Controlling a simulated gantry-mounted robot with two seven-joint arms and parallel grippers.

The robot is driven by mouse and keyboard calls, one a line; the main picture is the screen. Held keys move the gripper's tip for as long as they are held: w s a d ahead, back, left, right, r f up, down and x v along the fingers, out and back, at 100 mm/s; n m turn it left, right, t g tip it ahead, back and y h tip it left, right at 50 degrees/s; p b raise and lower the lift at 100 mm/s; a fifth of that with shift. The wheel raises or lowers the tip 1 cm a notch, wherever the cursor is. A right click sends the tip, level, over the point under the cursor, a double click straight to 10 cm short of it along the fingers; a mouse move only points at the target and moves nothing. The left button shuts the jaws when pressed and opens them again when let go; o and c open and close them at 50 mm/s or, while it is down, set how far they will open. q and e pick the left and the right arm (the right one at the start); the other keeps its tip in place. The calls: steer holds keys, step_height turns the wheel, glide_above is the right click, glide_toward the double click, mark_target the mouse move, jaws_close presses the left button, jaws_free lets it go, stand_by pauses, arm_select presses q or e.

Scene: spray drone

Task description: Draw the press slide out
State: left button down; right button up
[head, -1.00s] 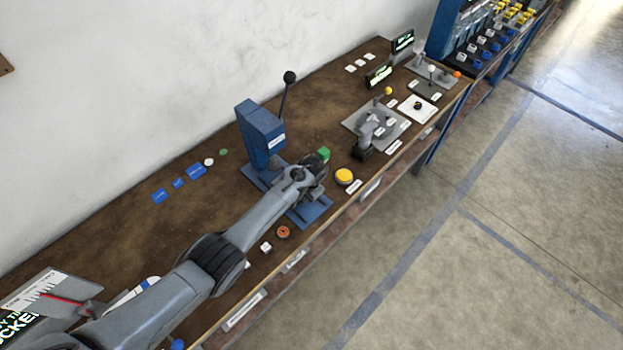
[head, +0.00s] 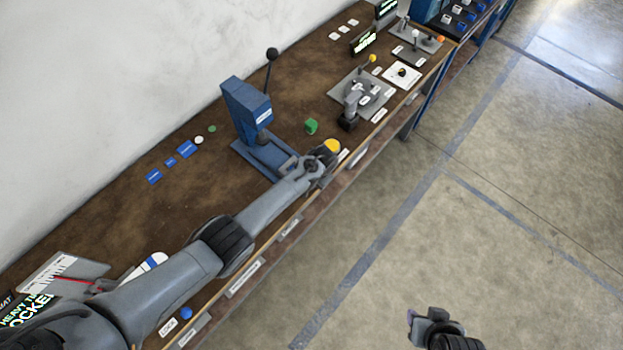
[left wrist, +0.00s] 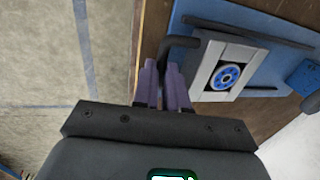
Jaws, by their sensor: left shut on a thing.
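The blue press (head: 250,112) stands on the bench, its lever with a dark knob (head: 272,54) raised. In the left wrist view, the grey press slide (left wrist: 222,72) carries a round blue part with a ring of holes (left wrist: 228,76). It lies between dark rails on the blue base (left wrist: 262,22). My left gripper (head: 327,163) is at the bench's front edge; its fingers (left wrist: 161,66) are shut on the slide's dark handle (left wrist: 178,42). My arm hides most of the slide in the head view. My right gripper (head: 428,315) hangs over the floor, apart from the bench; its jaw opening is unclear.
A yellow button (head: 332,146) is close to my left gripper. Blue tags (head: 170,161) lie left of the press. Floor in front is clear.

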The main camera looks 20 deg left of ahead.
arm_select(q)
steer(key=c, duration=1.2)
jaws_free()
steer(key=shift+s+d, duration=0.1)
steer(key=shift+d, duration=0.25)
steer(key=shift+o, duration=0.2)
steer(key=shift+a, duration=0.1)
steer(key=shift+r, duration=0.15)
steer(key=shift+r, duration=0.25)
step_height(320, 180, up, 10)
steer(key=d+p, duration=0.2)
steer(key=shift+s, duration=0.35)
steer(key=shift+f, duration=0.1)
